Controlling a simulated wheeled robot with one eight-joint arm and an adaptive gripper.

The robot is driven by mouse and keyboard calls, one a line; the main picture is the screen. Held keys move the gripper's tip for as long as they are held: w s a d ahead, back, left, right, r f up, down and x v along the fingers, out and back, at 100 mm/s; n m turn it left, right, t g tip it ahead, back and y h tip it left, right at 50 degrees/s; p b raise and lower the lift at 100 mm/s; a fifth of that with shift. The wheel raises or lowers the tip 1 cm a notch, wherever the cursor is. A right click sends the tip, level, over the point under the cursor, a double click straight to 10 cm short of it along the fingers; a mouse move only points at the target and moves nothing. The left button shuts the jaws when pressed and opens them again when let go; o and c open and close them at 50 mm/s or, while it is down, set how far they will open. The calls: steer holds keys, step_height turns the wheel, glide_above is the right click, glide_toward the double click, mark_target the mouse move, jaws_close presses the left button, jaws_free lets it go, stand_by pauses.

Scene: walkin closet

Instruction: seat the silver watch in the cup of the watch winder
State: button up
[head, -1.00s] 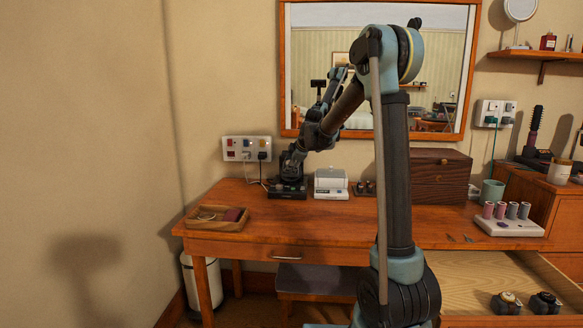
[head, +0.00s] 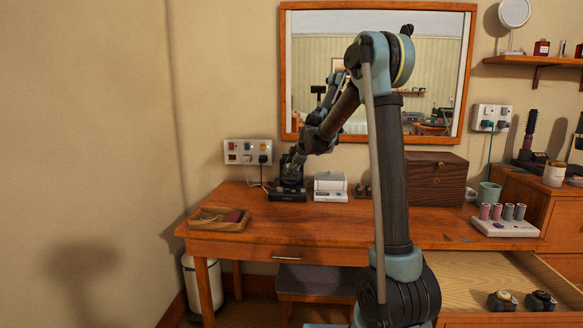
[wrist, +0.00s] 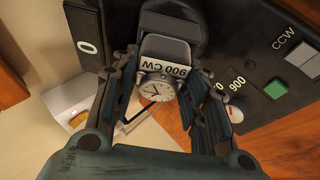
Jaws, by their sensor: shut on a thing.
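The silver watch (wrist: 157,88), with a white round dial, is between the fingers of my gripper (wrist: 158,72) in the wrist view. My gripper is shut on it. A white tag reading "900 CW" (wrist: 167,66) and a grey rounded block (wrist: 165,48) are right against the watch's upper side. The black watch winder (wrist: 245,55) is behind, with a dark rounded part at the top centre. I cannot tell how deep the watch is in the cup. In the head view my gripper (head: 291,172) is at the small black winder (head: 288,195) on the desk.
A white-and-grey box (head: 330,187) stands just right of the winder. A wooden tray (head: 218,222) is at the desk's left, and a wooden chest (head: 437,180) is at the right. Two dark watches (head: 502,300) sit in the open drawer (head: 480,275). The desk's front middle is clear.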

steer(key=shift+w+d+f, duration=0.2)
steer(key=shift+w+f, duration=0.1)
steer(key=shift+f, duration=0.1)
steer(key=shift+c, duration=0.5)
steer(key=shift+w+f, duration=0.1)
jaws_close()
steer(key=shift+c, duration=0.9)
jaws_free()
steer(key=shift+f, duration=0.1)
steer(key=o, duration=1.5)
steer(key=shift+w+f, duration=0.15)
steer(key=o, duration=0.5)
steer(key=shift+w+f, duration=0.85)
steer(key=shift+f, duration=0.05)
steer(key=shift+s+a+r, duration=0.15)
steer(key=shift+s+r, duration=0.6)
steer(key=shift+r, duration=0.1)
steer(key=shift+v, duration=3.8)
steer(key=shift+d, duration=0.25)
